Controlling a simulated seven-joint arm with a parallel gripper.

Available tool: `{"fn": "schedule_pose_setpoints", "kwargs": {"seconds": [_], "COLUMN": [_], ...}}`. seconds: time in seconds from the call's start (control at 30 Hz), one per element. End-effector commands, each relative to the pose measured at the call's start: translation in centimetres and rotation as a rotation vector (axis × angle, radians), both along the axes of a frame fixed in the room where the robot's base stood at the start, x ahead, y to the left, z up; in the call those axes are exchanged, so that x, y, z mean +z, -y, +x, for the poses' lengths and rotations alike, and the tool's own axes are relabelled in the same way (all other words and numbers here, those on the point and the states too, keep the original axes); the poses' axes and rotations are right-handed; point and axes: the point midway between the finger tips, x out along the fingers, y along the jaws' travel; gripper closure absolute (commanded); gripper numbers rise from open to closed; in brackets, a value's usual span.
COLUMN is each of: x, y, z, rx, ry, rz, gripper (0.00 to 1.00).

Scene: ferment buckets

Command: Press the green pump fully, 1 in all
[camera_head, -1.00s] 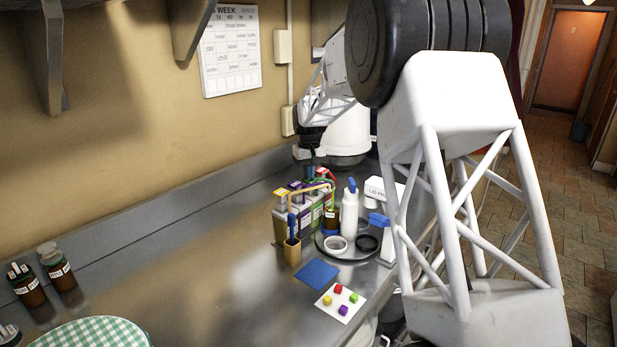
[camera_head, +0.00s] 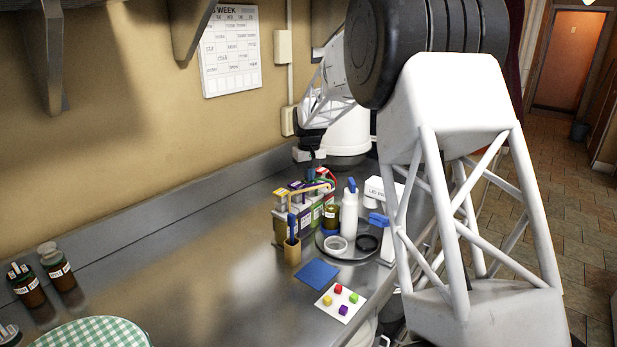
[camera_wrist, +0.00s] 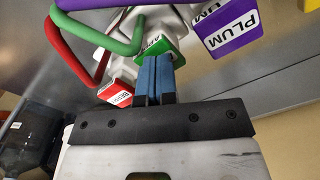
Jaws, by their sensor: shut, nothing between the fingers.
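The green pump (camera_wrist: 160,48) shows in the wrist view with a green top and a curved green spout. My gripper (camera_wrist: 154,62) is shut and empty, with its two blue fingers side by side. The fingertips overlap the green top in this view; I cannot tell how far the pump is pressed. In the head view my gripper (camera_head: 317,165) is low over the far end of the row of bottles, and the green pump is mostly hidden there.
A purple pump labelled PLUM (camera_wrist: 228,22) and a red pump (camera_wrist: 116,93) stand close on either side. A yellow pump (camera_head: 281,193) is at the near end.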

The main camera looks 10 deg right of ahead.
Motion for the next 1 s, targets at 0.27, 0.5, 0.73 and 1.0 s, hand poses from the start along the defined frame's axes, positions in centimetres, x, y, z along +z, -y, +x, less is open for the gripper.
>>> {"fn": "schedule_pose_setpoints", "kwargs": {"seconds": [0.27, 0.5, 0.73, 1.0], "x": [1.2, 2.2, 3.2, 3.7], "y": [0.0, 0.0, 0.0, 0.0], "z": [0.0, 0.0, 0.0, 0.0], "rx": [0.000, 0.000, 0.000, 0.000], "ry": [0.001, 0.001, 0.002, 0.001], "rz": [0.000, 0.000, 0.001, 0.000], "gripper": [1.00, 1.00, 1.00, 1.00]}}
